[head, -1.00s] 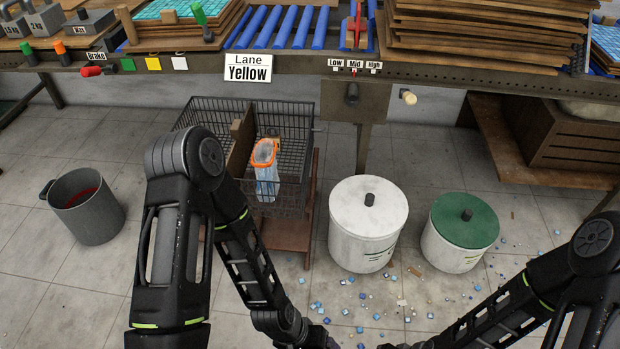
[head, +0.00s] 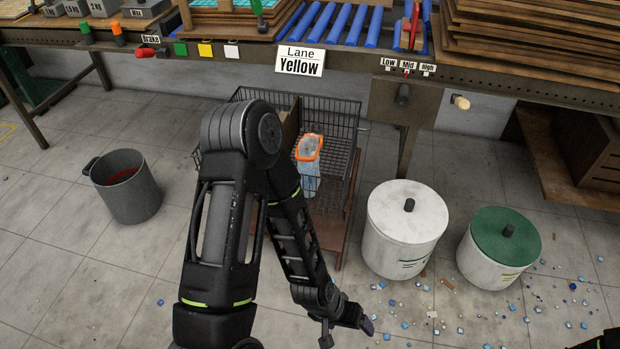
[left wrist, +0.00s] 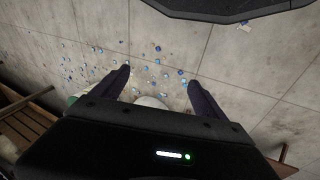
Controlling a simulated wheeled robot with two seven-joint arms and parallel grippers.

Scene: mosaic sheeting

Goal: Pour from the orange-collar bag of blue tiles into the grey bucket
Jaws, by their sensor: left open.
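The bag of blue tiles (head: 310,184) stands in a wire cart in the head view, with its orange collar (head: 309,147) at the top. My left arm passes in front of part of the cart. The grey bucket (head: 130,200) stands on the floor at the left, with a side handle and a red inside. My left gripper (head: 347,333) is low in the head view, in front of the cart and apart from bag and bucket. In the left wrist view its fingers (left wrist: 158,78) are spread and empty over the floor. My right gripper is out of view.
The wire cart (head: 350,125) has a brown divider. A white-lidded bin (head: 395,255) and a green-lidded bin (head: 486,270) stand to its right. Loose blue tiles (head: 405,325) litter the floor. A bench with the Lane Yellow sign (head: 300,61) runs behind. Floor between bucket and cart is clear.

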